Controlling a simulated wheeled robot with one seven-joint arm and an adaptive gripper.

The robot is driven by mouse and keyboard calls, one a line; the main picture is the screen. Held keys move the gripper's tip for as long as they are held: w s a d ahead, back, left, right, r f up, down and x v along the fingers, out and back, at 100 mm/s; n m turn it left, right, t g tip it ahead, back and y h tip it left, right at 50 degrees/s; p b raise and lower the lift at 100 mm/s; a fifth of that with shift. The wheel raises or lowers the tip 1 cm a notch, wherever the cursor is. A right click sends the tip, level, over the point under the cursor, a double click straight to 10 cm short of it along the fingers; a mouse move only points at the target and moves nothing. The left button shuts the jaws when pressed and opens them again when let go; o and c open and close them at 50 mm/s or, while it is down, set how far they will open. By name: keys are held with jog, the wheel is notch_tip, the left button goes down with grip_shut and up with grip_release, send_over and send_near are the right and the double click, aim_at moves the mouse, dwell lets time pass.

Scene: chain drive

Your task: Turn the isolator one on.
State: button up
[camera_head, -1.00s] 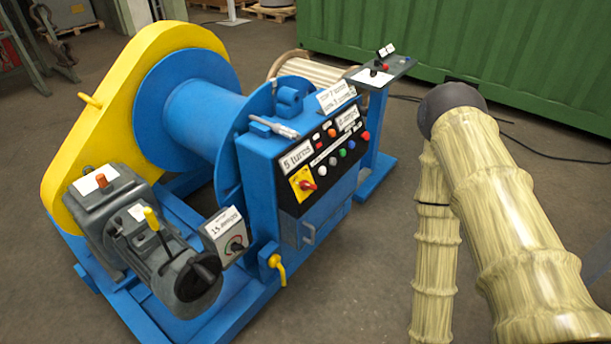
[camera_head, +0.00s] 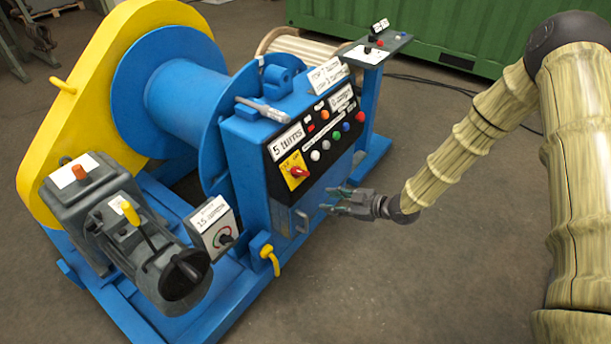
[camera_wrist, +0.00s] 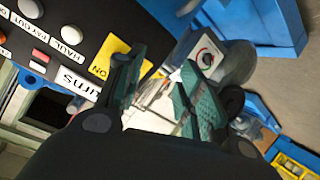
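The isolator is a red rotary handle (camera_head: 299,172) on a yellow plate (camera_head: 288,165), at the lower left of the black panel on the blue cabinet. My gripper (camera_head: 327,200) is in front of the cabinet, below and right of the isolator, apart from it. Its fingers point left toward the cabinet front. In the wrist view, the two green-padded fingers (camera_wrist: 163,65) are spread with nothing between them. The yellow plate (camera_wrist: 106,58), with "ON" on it, shows just left of the left finger. The red handle cannot be made out there.
Several coloured buttons (camera_head: 337,134) sit right of the isolator on the panel. A grey box with a dial (camera_head: 224,237) and a yellow-levered motor (camera_head: 130,212) stand to the left.

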aim_at(305, 172)
jog(key=w+r+n+y, duration=0.2)
jog(key=w+r+n, duration=0.3)
jog(key=r, duration=0.1)
jog(key=x, duration=1)
jog(key=shift+w+f+p, duration=0.25)
jog(key=shift+w+p, duration=0.05)
jog(key=shift+p, duration=0.05)
jog(key=shift+c, duration=0.3)
grip_shut()
